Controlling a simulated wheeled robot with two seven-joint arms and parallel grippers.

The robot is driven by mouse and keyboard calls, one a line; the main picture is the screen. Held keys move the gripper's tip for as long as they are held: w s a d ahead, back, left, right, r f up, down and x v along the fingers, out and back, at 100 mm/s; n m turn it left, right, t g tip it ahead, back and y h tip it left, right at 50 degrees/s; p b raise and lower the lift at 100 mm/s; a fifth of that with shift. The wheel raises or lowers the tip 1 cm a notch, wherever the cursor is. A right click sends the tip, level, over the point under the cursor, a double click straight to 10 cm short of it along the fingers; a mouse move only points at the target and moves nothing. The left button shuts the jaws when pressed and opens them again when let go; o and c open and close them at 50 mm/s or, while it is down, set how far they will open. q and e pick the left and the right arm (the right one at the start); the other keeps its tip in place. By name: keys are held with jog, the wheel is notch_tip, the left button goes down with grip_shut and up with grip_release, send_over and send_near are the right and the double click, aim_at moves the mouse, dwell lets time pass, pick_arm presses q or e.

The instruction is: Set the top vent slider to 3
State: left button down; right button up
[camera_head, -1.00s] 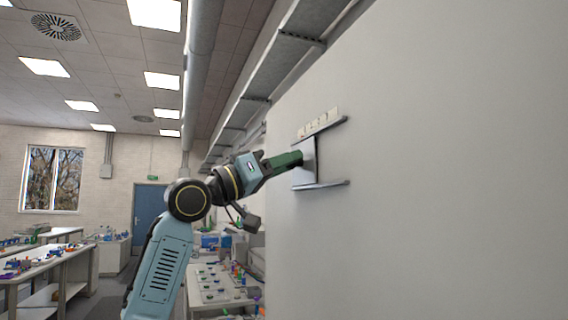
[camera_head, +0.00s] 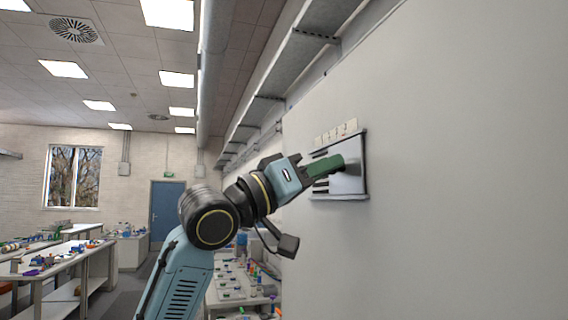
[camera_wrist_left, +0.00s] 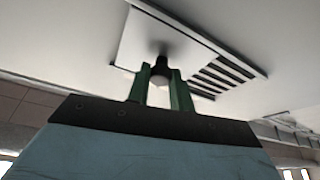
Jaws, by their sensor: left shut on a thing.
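The vent (camera_head: 319,188) is on the wall, with dark slots between an upper and a lower rail. Its pale slider plate (camera_head: 354,180) sits at the right, with open slots to its left. A strip of number marks (camera_head: 336,132) runs above the upper rail; the digits are too small to read surely. My left gripper (camera_head: 342,163) has its green fingers shut on the slider's knob. In the left wrist view, the dark round knob (camera_wrist_left: 160,72) is between the fingertips, the plate (camera_wrist_left: 150,38) behind it and the slots (camera_wrist_left: 222,74) to the right. My right gripper is not in view.
The grey wall (camera_head: 460,180) to the right of the vent is bare. A metal cable tray (camera_head: 290,55) runs high along the wall. Benches with small parts (camera_head: 235,285) stand below and at the left (camera_head: 60,262).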

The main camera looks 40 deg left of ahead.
pick_arm(q)
jog(key=shift+d+f, duration=0.1)
jog(key=c, duration=1.7)
grip_release()
jog(key=o, duration=0.5)
jog(key=shift+s+d, duration=0.2)
jog(key=shift+c, duration=0.2)
jog(key=shift+a, duration=0.15)
jog(key=b+v, duration=0.5)
jog(key=v, duration=0.8)
